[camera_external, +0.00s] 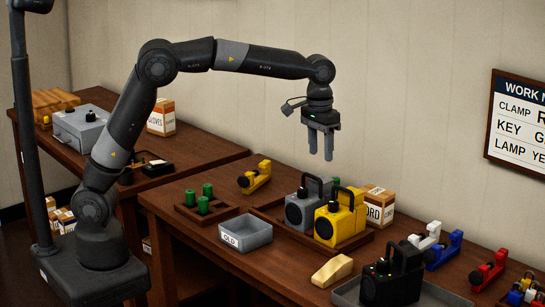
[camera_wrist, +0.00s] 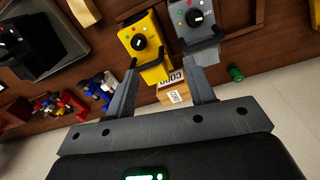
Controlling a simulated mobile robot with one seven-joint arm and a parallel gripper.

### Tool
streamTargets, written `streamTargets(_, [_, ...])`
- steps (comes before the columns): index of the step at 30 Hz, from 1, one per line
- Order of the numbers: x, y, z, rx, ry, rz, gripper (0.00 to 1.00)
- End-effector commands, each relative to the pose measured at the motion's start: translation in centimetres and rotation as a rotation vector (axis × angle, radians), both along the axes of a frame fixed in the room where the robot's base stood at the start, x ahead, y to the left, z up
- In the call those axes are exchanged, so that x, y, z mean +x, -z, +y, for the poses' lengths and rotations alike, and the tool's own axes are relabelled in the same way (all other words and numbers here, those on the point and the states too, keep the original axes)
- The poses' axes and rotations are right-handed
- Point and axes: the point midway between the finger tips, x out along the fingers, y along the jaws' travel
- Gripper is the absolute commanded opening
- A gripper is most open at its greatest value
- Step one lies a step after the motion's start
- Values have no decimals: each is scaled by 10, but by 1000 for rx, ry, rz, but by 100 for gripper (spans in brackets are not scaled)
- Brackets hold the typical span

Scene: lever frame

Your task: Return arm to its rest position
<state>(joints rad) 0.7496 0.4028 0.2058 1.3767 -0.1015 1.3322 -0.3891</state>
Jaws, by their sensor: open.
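My gripper (camera_external: 322,155) hangs from my raised, bent arm with its fingers pointing down. It is above the table, over the grey lamp (camera_external: 303,207) and the yellow lamp (camera_external: 340,220), well apart from both. In the wrist view my gripper (camera_wrist: 162,62) has its two fingers spread with nothing held between them. The yellow lamp (camera_wrist: 152,74) and the grey lamp (camera_wrist: 197,35) show beyond the fingertips. Both lamps stand upright in a wooden tray.
A box marked CORD (camera_external: 380,207) stands behind the lamps. A black lamp (camera_external: 393,277) stands in a grey tray at front right, near a wooden wedge (camera_external: 332,271). A grey bin marked OLD (camera_external: 246,233), green cylinders (camera_external: 203,203) and a yellow clamp (camera_external: 256,178) stand left. Coloured clamps (camera_external: 488,270) are right.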

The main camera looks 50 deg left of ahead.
Motion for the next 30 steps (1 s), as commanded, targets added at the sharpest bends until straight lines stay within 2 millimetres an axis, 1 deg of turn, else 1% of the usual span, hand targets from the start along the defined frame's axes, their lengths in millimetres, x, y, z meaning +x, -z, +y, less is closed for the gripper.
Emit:
streamTargets(10, [0, 0, 0, 0, 0, 0, 49])
streamTargets(14, [0, -3, 6, -5, -4, -4, 49])
streamTargets(17, [-1, -7, 16, -12, -8, -9, 49])
streamTargets(30, [-15, -33, 85, -55, -38, -53, 49])
